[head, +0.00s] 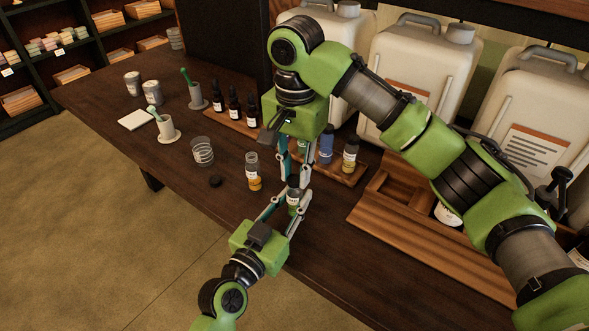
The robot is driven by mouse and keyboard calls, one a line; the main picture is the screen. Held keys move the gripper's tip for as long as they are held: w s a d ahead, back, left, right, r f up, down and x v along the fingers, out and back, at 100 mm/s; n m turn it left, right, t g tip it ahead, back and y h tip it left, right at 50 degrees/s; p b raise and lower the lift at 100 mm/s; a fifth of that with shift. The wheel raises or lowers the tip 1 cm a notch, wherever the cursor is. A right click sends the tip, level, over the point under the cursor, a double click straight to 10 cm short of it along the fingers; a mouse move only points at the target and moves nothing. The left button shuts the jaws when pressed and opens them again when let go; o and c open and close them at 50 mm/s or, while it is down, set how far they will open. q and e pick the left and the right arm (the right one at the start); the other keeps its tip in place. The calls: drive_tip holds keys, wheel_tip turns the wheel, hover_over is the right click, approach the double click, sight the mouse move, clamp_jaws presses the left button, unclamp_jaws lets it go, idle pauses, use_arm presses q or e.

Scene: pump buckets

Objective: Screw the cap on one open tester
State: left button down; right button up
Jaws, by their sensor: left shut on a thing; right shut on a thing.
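A small tester bottle (293,198) with green in it stands upright between the fingers of my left gripper (292,208), which is shut on it from the front. My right gripper (294,180) comes down from above and is shut at the bottle's top, on what looks like its dark cap; how far the cap sits on the neck is hidden by the fingers. Another tester with amber liquid (253,172) stands just left, with no cap visible on it. A loose black cap (215,181) lies on the table left of that tester.
A wooden tray (350,180) behind holds a blue tester (326,144) and a yellow one (350,154). Dark dropper bottles (234,107), a glass (202,151) and cups with green tools (196,96) stand further left. Large white canisters (400,70) line the back. The table's front left is clear.

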drive_tip(key=m, duration=0.4)
drive_tip(key=shift+d, duration=0.1)
drive_tip(key=m, duration=1.1)
drive_tip(key=shift+s, duration=0.15)
drive_tip(key=o, duration=0.7)
drive_tip(key=shift+c, duration=0.2)
drive_tip(key=shift+r, duration=2.25)
drive_tip(key=shift+c, duration=0.3)
